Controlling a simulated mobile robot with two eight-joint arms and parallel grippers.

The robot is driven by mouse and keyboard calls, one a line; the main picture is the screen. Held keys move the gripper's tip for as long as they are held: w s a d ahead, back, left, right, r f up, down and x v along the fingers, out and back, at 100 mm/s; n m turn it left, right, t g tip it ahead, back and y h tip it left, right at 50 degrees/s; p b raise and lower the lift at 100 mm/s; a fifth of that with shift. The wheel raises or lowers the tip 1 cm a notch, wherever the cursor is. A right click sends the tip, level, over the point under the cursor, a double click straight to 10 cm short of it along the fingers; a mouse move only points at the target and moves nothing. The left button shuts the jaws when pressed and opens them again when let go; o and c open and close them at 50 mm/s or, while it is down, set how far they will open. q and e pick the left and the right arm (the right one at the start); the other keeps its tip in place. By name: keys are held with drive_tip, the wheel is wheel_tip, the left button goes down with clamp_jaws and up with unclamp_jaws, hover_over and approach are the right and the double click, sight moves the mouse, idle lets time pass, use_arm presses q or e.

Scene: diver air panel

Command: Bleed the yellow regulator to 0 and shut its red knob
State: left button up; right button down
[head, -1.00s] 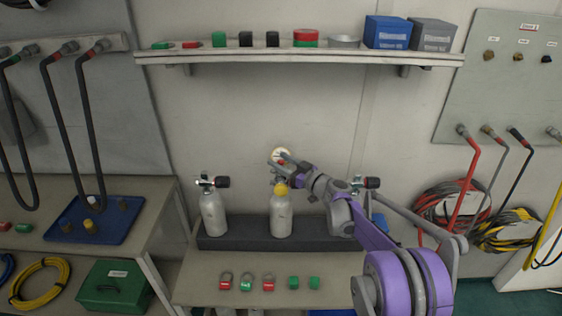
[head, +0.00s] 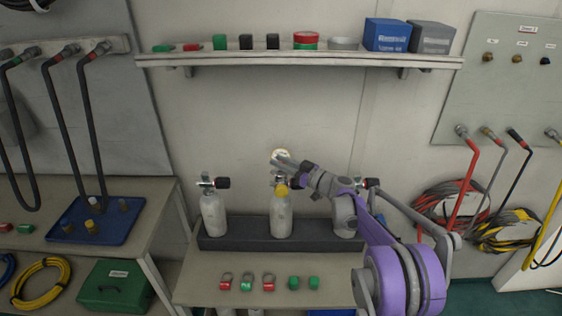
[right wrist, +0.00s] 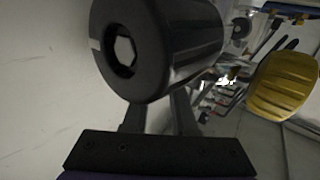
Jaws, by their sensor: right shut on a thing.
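The middle grey cylinder (head: 281,218) stands upright with a yellow part (head: 281,190) at its top. A round pale gauge (head: 281,154) shows just above my right gripper (head: 283,165), too small to read. The right gripper reaches in from the right to the regulator above this cylinder and hides much of it. In the right wrist view, the fingers are shut on a black cylindrical knob (right wrist: 160,45) with a hex recess in its end. A ribbed yellow knob (right wrist: 285,83) is to its right, apart from the fingers. No red knob shows clearly here. My left gripper is not in view.
A left cylinder (head: 213,214) with a black valve knob stands in the same dark rack (head: 250,233); another, at right, is partly behind my arm. Padlocks and green blocks lie on the bench (head: 200,290) in front. A shelf (head: 240,60) runs above.

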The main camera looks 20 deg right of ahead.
drive_tip(key=n+g+y, duration=0.1)
drive_tip(key=n+g+y+p, duration=0.1)
drive_tip(key=y, duration=0.1)
drive_tip(key=shift+w+d+r+n+g, duration=0.1)
drive_tip(key=shift+w+n+g, duration=0.05)
drive_tip(key=shift+n+g, duration=0.2)
drive_tip(key=shift+g+p, duration=0.35)
drive_tip(key=shift+n+y, duration=0.25)
drive_tip(key=shift+y, duration=0.05)
drive_tip(key=c, duration=0.7)
unclamp_jaws()
drive_tip(key=b+v, duration=0.1)
drive_tip(key=v, duration=1)
